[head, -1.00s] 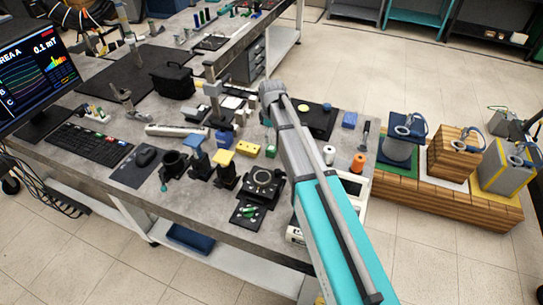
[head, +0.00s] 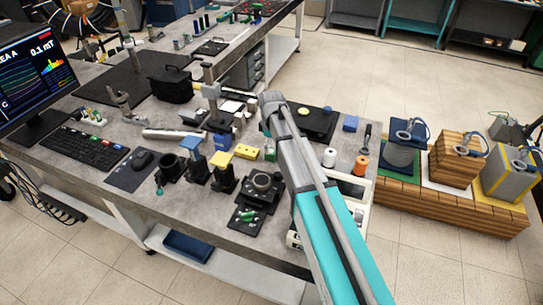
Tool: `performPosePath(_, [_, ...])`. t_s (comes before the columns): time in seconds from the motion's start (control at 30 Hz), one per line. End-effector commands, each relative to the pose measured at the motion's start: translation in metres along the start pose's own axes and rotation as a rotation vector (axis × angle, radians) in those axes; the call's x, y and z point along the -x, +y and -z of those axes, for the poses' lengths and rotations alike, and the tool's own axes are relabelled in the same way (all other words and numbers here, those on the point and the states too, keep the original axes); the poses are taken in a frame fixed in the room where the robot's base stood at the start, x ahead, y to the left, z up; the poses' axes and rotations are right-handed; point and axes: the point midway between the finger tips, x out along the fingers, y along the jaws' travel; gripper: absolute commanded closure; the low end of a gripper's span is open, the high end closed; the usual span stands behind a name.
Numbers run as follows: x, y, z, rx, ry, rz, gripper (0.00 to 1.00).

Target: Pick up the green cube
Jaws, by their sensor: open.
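A small green cube (head: 270,153) sits on the grey workbench (head: 120,203), just right of a yellow block and left of my arm. My arm reaches in from the lower right, and its grey end joint lies above the bench, a little beyond the cube in the picture. My gripper's fingers cannot be made out; they are hidden behind or below the end of the arm.
A white spool (head: 330,157) and orange spool (head: 361,165) stand right of my arm. A monitor (head: 38,75) and keyboard (head: 88,150) are at left.

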Motion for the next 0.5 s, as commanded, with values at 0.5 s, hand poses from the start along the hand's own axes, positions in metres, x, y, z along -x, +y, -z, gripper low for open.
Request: performPosePath(0.5, [-0.029, 0.000, 0.002, 0.001, 0.000, 0.000, 0.03])
